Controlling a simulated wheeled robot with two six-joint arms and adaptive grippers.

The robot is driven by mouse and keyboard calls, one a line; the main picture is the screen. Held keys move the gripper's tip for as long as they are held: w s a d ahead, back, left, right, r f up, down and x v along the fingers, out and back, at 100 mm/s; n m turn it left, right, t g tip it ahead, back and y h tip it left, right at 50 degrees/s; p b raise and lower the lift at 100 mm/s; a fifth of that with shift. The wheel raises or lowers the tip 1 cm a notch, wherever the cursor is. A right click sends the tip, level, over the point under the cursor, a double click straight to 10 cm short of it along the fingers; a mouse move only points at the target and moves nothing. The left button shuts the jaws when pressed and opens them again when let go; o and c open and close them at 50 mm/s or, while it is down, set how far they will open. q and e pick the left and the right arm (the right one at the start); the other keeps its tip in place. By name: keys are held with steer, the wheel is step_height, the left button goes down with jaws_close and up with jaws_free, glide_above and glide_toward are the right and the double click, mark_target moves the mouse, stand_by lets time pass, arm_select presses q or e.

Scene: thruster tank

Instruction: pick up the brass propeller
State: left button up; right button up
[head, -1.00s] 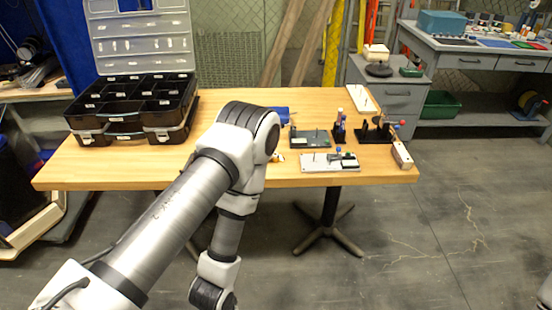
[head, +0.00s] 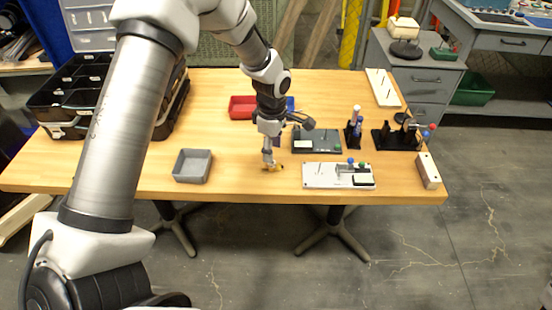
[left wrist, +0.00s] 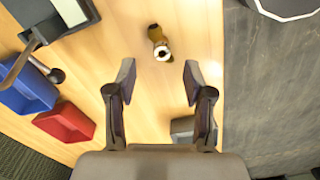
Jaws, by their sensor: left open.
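The brass propeller (head: 273,168) is a small brass-coloured piece on the wooden table, near its front edge. In the left wrist view the propeller (left wrist: 157,37) shows as a dark golden piece with a bright round end, just beyond and between my fingertips. My left gripper (head: 267,157) points down over it in the head view and partly covers it. In the left wrist view the gripper (left wrist: 158,78) is open, with only bare table between its fingers. Whether a fingertip touches the propeller cannot be told. My right gripper is not in view.
A grey bin (head: 193,166) stands left of the gripper; a red bin (head: 242,106) and a blue bin (left wrist: 28,89) lie behind. A dark board (head: 316,140) and a white board (head: 338,176) are to the right. A black organizer case (head: 75,98) stands far left.

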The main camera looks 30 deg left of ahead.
mark_target(272, 170)
arm_select(q)
step_height(272, 170, down, 6)
steer(key=shift+r+p, duration=0.15)
steer(key=shift+p, duration=0.15)
steer(key=shift+s+r, duration=0.1)
steer(key=shift+s, duration=0.1)
steer(key=shift+c, duration=1.4)
jaws_close()
